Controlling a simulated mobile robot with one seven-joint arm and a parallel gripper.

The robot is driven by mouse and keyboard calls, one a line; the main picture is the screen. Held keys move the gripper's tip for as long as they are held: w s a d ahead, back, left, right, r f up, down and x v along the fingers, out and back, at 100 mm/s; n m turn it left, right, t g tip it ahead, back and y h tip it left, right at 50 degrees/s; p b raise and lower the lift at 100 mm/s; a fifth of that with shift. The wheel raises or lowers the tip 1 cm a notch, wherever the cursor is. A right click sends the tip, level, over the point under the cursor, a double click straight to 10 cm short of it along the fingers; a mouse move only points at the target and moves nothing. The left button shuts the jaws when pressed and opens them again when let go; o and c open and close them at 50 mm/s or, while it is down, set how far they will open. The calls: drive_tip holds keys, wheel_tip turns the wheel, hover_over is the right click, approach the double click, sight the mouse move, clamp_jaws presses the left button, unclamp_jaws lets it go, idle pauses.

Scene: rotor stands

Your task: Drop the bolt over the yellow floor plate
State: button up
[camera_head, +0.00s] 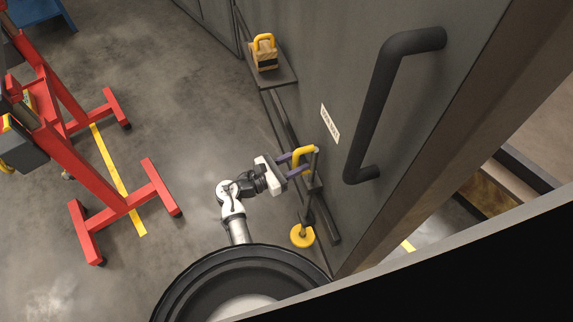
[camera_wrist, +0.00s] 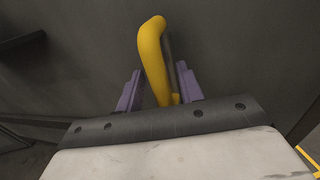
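The bolt is a dark upright rod on the grey door, with a yellow handle (camera_head: 303,153) at its top. The yellow floor plate (camera_head: 302,237) is a round disc on the floor below it. The rod's lower part comes down close to the plate; I cannot tell whether it touches. My gripper (camera_head: 297,162) has its two purple fingers on either side of the yellow handle. In the wrist view the yellow handle (camera_wrist: 152,50) stands between the spread fingers (camera_wrist: 158,88), with a gap at the left finger. The fingers look open, not closed on it.
A large black pull handle (camera_head: 375,105) sticks out from the grey door (camera_head: 310,60). A wooden block with a yellow loop (camera_head: 265,55) sits on a dark ledge farther up. Red stands (camera_head: 100,180) and a yellow floor line (camera_head: 118,180) are at left. Open floor lies between.

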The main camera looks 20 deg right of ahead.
drive_tip(key=s+a+b, duration=0.1)
drive_tip(key=s+a, duration=0.1)
drive_tip(key=a, duration=1.1)
drive_tip(key=shift+s+a+b, duration=0.25)
drive_tip(key=shift+s+b, duration=0.1)
